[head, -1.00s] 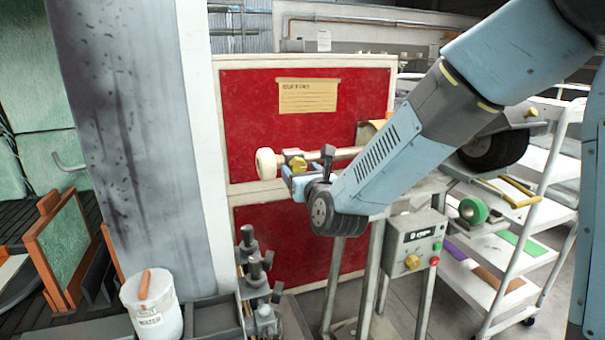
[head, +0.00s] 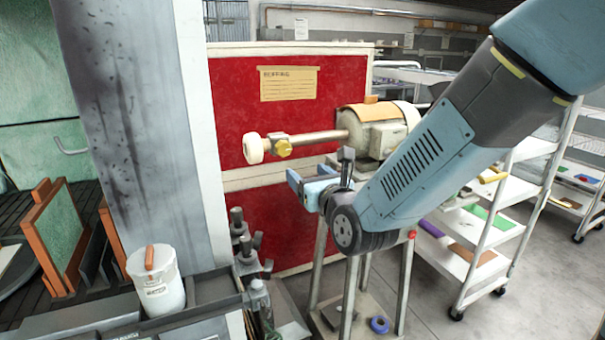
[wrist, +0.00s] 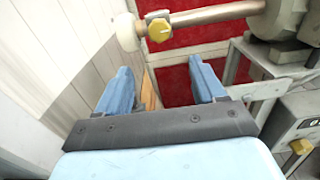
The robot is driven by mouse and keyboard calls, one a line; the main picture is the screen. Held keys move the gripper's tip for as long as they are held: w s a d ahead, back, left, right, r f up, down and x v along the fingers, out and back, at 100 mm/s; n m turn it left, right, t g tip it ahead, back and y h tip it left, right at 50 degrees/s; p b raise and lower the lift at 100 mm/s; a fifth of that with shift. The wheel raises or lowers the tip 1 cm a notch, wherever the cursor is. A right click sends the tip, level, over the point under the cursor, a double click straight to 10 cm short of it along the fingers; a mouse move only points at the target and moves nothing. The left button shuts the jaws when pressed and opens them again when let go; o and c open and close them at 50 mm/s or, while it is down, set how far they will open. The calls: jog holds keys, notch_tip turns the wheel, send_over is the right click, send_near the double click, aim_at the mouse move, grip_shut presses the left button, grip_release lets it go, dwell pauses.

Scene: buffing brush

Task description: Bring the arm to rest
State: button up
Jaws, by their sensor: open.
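My gripper (head: 300,180) hangs in front of the red panel, below and to the right of the buffing spindle, with its blue fingers parted. In the wrist view my gripper (wrist: 160,80) shows both fingers apart with nothing held between them. The buffing machine (head: 378,130) stands on a metal stand behind my arm. Its spindle ends in a pale buffing wheel (head: 253,148) with a yellow knob (head: 284,148) beside it. The wheel (wrist: 127,31) and the yellow knob (wrist: 159,30) lie beyond the fingertips in the wrist view, apart from them.
A white bucket labelled WATER (head: 155,283) stands at the lower left near grey clamp fittings (head: 243,245). A grey pillar (head: 125,110) rises at left. White shelf carts (head: 490,235) stand at right. A blue ring (head: 380,324) lies low on the stand.

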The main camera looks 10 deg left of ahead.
jog(key=shift+d, duration=0.1)
jog(key=d+n+g+h, duration=0.3)
jog(key=d+n+h, duration=0.4)
jog(key=d+n, duration=0.95)
jog(key=s+d+r+n+g+h, duration=0.1)
jog(key=s+d+n+g, duration=0.2)
jog(key=s+d+n, duration=0.3)
jog(key=s+d+r+n+g+h, duration=0.2)
jog(key=s+d+n, duration=0.4)
jog(key=s+d, duration=0.5)
jog(key=shift+s+d+g+h, duration=0.15)
jog(key=shift+d+g+h, duration=0.25)
jog(key=shift+d, duration=0.45)
jog(key=shift+r+n, duration=0.1)
jog(key=shift+n, duration=0.15)
